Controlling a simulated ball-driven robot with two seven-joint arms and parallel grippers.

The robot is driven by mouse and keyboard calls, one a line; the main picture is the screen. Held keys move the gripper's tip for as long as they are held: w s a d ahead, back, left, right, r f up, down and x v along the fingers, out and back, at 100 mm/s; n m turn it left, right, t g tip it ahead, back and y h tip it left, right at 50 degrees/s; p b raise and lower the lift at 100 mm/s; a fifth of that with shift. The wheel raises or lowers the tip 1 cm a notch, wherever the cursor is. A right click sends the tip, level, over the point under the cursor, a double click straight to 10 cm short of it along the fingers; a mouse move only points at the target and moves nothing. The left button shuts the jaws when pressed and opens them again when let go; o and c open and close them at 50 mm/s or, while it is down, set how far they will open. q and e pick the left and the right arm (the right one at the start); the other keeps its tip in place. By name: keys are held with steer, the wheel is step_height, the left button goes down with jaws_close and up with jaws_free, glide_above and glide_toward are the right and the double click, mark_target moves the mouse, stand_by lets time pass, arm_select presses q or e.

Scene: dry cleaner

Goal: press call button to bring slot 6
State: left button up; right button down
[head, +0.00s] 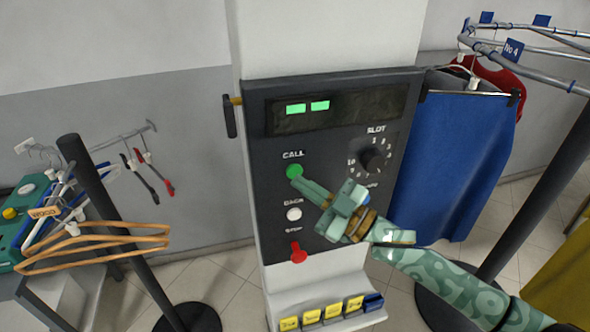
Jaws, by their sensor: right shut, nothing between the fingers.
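A dark control panel (330,240) is mounted on a white column. It carries a green call button (294,171) under the label "CALL". My right gripper (301,182) is shut and empty, with its fingertips at the lower right edge of the call button; I cannot tell whether they touch it. The slot dial (371,159) sits at the panel's right, and its pointer setting is too small to read. The display (335,110) above shows two lit green dashes. A white button (294,214) and a red knob (298,253) are below the call button. My left gripper is not in view.
A conveyor rail (535,50) with a blue garment (445,165) hangs at the right, close to my right arm. A rack with wooden hangers (95,245) stands at the left. A ledge with yellow tags (311,317) juts out below the panel.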

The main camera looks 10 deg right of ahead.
steer(key=s+p, duration=0.2)
steer(key=s, duration=0.3)
steer(key=shift+d, duration=0.1)
stand_by(0.4)
stand_by(0.5)
